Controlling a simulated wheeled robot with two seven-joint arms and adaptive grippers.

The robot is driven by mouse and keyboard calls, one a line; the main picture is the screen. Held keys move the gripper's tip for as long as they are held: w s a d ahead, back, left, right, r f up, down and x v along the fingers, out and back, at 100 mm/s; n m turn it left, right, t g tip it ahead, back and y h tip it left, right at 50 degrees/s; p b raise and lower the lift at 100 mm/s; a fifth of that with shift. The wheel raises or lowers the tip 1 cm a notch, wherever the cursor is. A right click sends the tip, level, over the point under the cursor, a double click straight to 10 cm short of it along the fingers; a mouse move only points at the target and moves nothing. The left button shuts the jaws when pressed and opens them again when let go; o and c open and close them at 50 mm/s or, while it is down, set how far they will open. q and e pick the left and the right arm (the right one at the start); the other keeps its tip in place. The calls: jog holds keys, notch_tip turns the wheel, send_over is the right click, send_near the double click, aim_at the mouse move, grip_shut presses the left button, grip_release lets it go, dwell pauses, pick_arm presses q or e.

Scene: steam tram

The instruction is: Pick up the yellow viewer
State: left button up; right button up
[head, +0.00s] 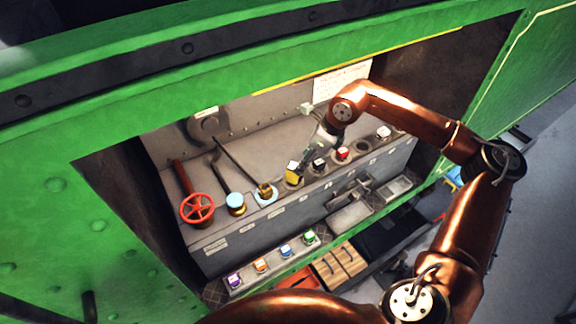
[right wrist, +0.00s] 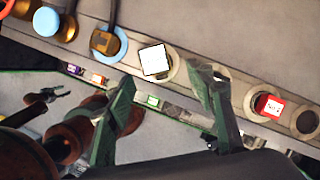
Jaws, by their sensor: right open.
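The yellow viewer (head: 293,173) is a small yellow block with a pale top, standing in a round seat on the grey ledge. In the right wrist view its white square top (right wrist: 154,60) shows; its yellow sides are barely visible there. My right gripper (head: 310,153) is open and empty, just above and beside the viewer in the head view. In the right wrist view its two dark green fingers (right wrist: 165,78) stand apart, with the viewer's top beyond and between their tips. I cannot tell the exact gap. My left gripper is not in view.
On the ledge, a black block (head: 319,164) and a red block (head: 342,153) sit to the viewer's right. A brass piece on a blue ring (head: 265,191) and a red handwheel (head: 197,208) are to its left. The green frame (head: 300,75) surrounds the recess.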

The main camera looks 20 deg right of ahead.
aim_at(294, 175)
jog(key=shift+w+a+f, duration=0.15)
jog(key=shift+f, duration=0.45)
jog(key=shift+w+a+f+p, duration=0.2)
jog(key=shift+a+f+p, duration=0.15)
jog(key=shift+f+p, duration=0.15)
jog(key=shift+w+a+f+p, duration=0.15)
jog(key=shift+a+f+p, duration=0.25)
jog(key=shift+f, duration=0.15)
jog(key=p+x, duration=0.1)
jog(key=x, duration=0.1)
jog(key=shift+w+a+f, duration=0.1)
jog(key=shift+w+f, duration=0.15)
jog(key=shift+w, duration=0.05)
jog(key=shift+f, duration=0.5)
jog(key=c, duration=0.8)
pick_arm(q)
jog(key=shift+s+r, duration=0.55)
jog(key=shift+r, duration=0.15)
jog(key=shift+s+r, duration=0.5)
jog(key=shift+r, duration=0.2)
pick_arm(e)
grip_shut()
